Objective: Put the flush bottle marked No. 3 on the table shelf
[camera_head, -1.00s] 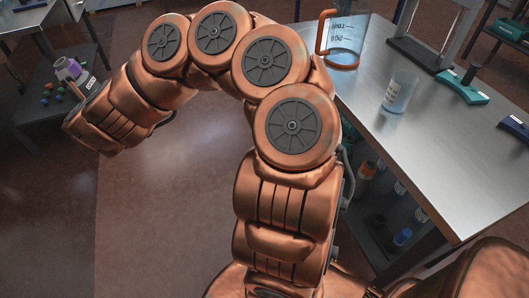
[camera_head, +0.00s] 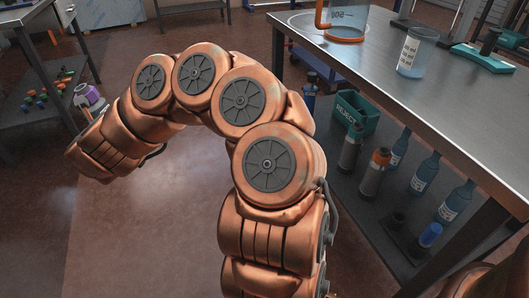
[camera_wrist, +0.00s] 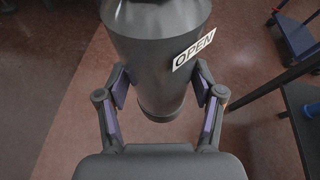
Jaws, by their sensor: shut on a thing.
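My gripper (camera_head: 88,98), with purple finger pads, is at the left of the head view. In the wrist view its fingers are shut on both sides of a dark grey bottle (camera_wrist: 155,60) with a white label reading OPEN. No No. 3 mark shows on the side I see, and its upper part is cut off. The table (camera_head: 470,95) stands at the right, with a dark lower shelf (camera_head: 345,190) beneath its steel top. My gripper is well to the left of this shelf, with floor between.
The shelf's front-left strip looks clear. Another table with small coloured pieces (camera_head: 40,95) stands left.

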